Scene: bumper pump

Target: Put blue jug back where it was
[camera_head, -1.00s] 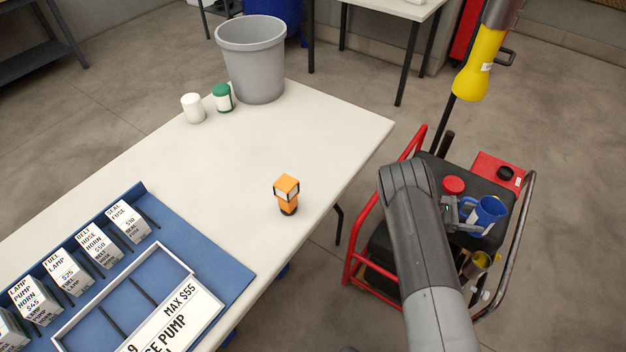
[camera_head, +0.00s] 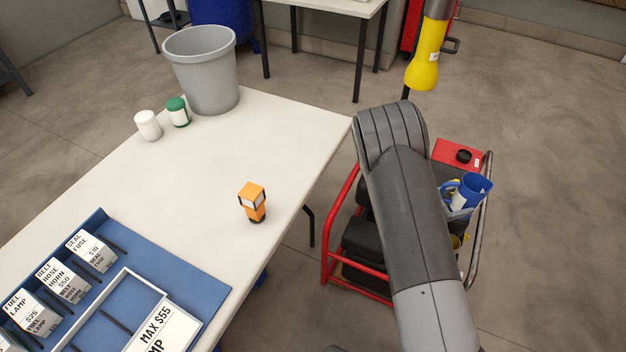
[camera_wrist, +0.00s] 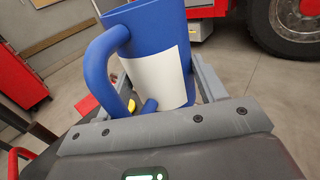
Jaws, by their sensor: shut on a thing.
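The blue jug (camera_head: 472,190) is at the right in the head view, above the red-framed cart. In the wrist view the jug (camera_wrist: 165,55) stands large between the two fingers, with its white label and its handle at the left. My gripper (camera_wrist: 165,100) is shut on the jug. In the head view my arm hides most of the gripper and part of the cart under the jug. I cannot tell whether the jug's base touches anything.
The red-framed cart (camera_head: 340,230) with a black top and a red box (camera_head: 459,153) stands right of the white table (camera_head: 290,130). The table holds an orange item (camera_head: 252,202), a grey bin (camera_head: 205,75), two small containers and a blue display board (camera_head: 195,285). A yellow nozzle (camera_head: 426,60) hangs behind.

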